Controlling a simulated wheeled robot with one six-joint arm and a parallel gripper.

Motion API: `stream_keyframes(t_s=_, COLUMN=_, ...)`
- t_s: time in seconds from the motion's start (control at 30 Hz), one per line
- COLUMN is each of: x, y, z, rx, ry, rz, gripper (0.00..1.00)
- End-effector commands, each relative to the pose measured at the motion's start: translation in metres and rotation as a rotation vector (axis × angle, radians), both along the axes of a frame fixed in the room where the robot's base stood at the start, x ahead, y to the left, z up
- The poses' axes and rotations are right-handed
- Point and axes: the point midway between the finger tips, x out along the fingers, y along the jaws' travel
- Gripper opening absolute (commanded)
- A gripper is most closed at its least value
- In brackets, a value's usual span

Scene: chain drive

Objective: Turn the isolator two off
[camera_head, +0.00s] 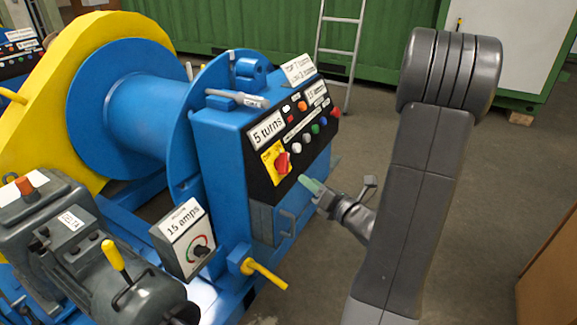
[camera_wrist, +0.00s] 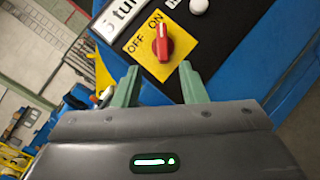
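The isolator is a red rotary knob (camera_head: 282,163) on a yellow plate (camera_head: 269,156), on the black panel of the blue machine. In the wrist view the red knob (camera_wrist: 163,44) is upright in the picture, with a pale mark at its upper end near the word ON. OFF is printed to its left on the yellow plate (camera_wrist: 134,52). My gripper (camera_head: 311,185) is to the right of the knob, apart from it. In the wrist view my gripper (camera_wrist: 159,88) is open and empty, its green fingers spread below the knob. No label naming this isolator is readable.
Several coloured buttons and lamps (camera_head: 309,126) sit on the panel near the knob. A "5 turns" label (camera_head: 267,131) is above it. A yellow lever (camera_head: 265,273) and a "15 amps" dial box (camera_head: 186,240) are below. Clear floor (camera_head: 470,190) lies to the right.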

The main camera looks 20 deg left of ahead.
Motion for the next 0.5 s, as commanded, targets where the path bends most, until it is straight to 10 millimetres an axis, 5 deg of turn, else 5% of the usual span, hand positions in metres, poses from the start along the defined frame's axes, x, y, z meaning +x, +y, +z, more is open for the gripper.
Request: stream_keyframes(t_s=0.5, x=0.045, y=0.083, z=-0.002, rx=-0.001, ry=0.0, rz=0.002, gripper=0.38)
